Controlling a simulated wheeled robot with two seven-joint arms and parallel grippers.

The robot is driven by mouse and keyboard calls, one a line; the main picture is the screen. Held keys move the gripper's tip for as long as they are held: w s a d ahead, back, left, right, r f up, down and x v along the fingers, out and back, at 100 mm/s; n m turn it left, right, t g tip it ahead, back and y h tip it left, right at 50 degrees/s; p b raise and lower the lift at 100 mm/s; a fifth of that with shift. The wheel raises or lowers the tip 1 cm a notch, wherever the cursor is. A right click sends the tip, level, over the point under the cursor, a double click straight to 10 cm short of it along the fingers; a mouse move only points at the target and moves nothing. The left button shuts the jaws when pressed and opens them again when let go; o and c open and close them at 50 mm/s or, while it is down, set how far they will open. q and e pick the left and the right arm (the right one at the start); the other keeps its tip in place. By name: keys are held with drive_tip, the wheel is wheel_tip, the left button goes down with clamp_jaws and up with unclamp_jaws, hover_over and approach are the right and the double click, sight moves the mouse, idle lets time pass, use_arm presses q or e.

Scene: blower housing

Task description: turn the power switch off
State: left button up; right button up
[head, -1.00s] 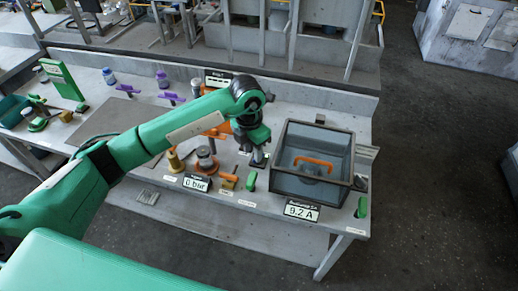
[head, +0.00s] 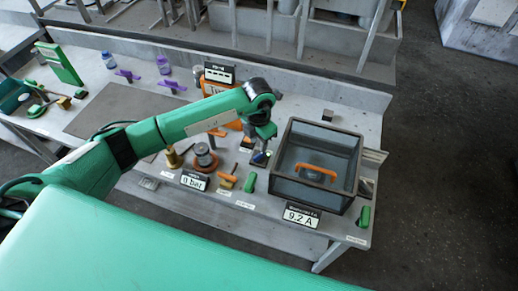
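The bench carries a dark-framed, clear-walled blower housing (head: 318,198) with an orange handle (head: 316,173) inside. A display (head: 301,217) at its front reads 9.2 A. Two green switch-like pieces stand near the front edge: one (head: 249,183) left of the housing, one (head: 364,217) at its right corner. Their labels are too small to read, so I cannot tell which is the power switch. My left gripper (head: 260,157) points down beside the housing's left wall, over a small dark part. Its fingers are small and partly hidden, so their opening is unclear. My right gripper is out of view.
Left of the gripper stand a round gauge-like part (head: 205,158) on an orange base, a brass piece (head: 173,157) and a 0 bar display (head: 194,181). An orange-handled lever (head: 228,181) is near the front. A grey mat (head: 125,107) lies farther left.

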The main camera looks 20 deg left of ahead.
sight(259, 155)
use_arm(q)
wheel_tip(259, 155, down, 5)
drive_tip(key=shift+r+p, duration=0.1)
drive_tip(key=shift+p, duration=0.45)
drive_tip(key=shift+f, duration=0.95)
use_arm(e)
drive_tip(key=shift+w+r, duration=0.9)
use_arm(q)
clamp_jaws()
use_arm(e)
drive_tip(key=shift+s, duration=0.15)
